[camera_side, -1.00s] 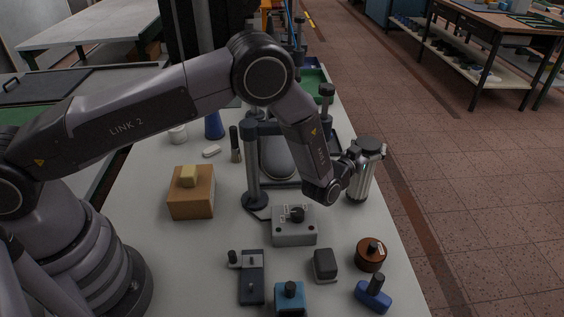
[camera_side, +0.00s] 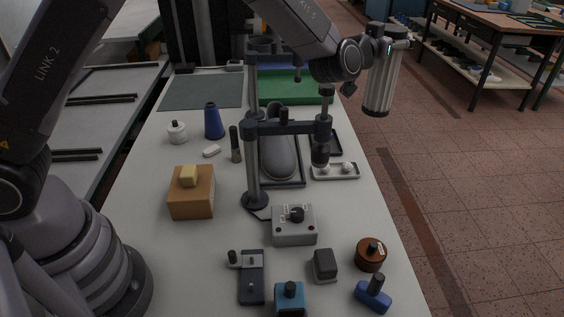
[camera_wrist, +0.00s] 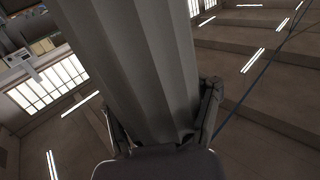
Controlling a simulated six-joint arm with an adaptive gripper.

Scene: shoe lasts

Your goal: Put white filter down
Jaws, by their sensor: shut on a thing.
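The white filter (camera_side: 381,85) is a ribbed, light grey cylinder, held up in the air beyond the right edge of the table in the side view. It hangs roughly upright, slightly tilted. My gripper (camera_side: 385,46) is shut on its upper part. In the wrist view, the filter's ribbed body (camera_wrist: 140,60) fills the middle, with the fingers of my gripper (camera_wrist: 163,122) on either side of it. The filter's far end is out of the wrist view.
A shoe last (camera_side: 278,158) sits under a post frame (camera_side: 285,128). A small white tray (camera_side: 318,176) with white pieces lies to its right. A grey switch box (camera_side: 294,233), a brown round pot (camera_side: 370,262) and blue tools stand in front.

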